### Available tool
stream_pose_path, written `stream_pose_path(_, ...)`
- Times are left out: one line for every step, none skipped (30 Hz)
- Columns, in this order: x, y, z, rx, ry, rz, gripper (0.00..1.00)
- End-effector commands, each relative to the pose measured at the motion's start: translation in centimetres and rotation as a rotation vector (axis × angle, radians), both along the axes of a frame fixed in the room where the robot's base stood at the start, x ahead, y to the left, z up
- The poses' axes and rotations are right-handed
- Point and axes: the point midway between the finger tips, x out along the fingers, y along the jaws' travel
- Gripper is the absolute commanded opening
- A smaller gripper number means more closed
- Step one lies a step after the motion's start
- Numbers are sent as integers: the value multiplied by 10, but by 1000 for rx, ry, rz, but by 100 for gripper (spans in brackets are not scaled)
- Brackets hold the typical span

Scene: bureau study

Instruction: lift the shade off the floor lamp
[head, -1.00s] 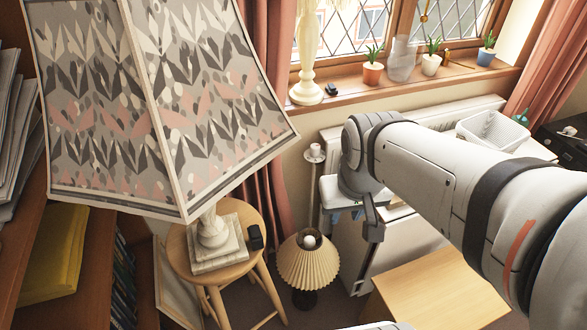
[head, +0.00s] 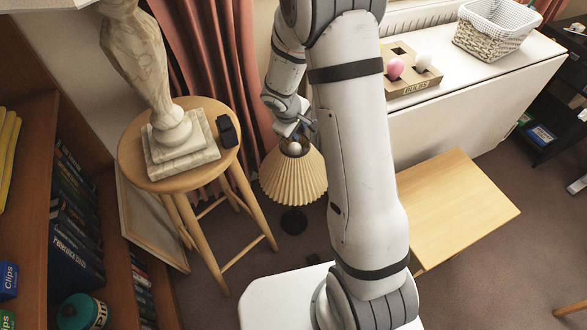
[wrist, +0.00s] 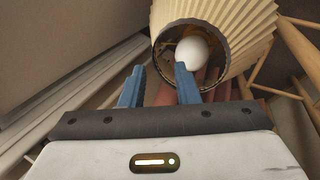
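The floor lamp has a cream pleated shade (head: 292,178) and a dark base (head: 294,220); it stands upright on the floor beside the stool. In the wrist view the shade (wrist: 240,28) shows its open top rim with a white bulb (wrist: 192,53) inside. My gripper (head: 297,131) is just above the shade's top in the head view. In the wrist view my gripper (wrist: 158,78) has its blue fingers apart with nothing between them. The right fingertip overlaps the opening and the bulb's lower edge; the left one is outside the shade. I cannot tell whether either touches.
A round wooden stool (head: 130,150) carrying a marble-like lamp (head: 172,125) and a small black object (head: 228,130) stands close left. A low wooden table (head: 450,205) is on the right. A bookshelf (head: 40,150) lines the left; red curtains (head: 205,70) hang behind.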

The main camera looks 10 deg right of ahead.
Motion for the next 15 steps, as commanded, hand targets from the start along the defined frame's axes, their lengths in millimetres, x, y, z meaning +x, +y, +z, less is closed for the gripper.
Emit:
stream_pose_path(2,1,-9,-1,4,9,28)
stream_pose_path(2,1,-12,-1,5,13,28)
stream_pose_path(4,1,-16,-2,5,17,28)
stream_pose_path(5,0,-19,-2,6,19,28)
stream_pose_path(6,-1,-22,-2,6,19,28)
stream_pose_path(7,-2,-27,-1,6,18,28)
stream_pose_path(8,-3,-30,-2,7,19,28)
stream_pose_path(8,-4,-33,-2,7,19,28)
stream_pose_path(9,-6,-37,-2,8,19,28)
stream_pose_path(9,-7,-39,-2,9,17,28)
stream_pose_path(9,-7,-42,-2,10,18,28)
stream_pose_path(10,-8,-45,-2,12,17,28)
stream_pose_path(10,-9,-48,-2,13,17,28)
stream_pose_path(10,-11,-51,-2,14,17,28)
stream_pose_path(11,-12,-57,-2,16,16,28)
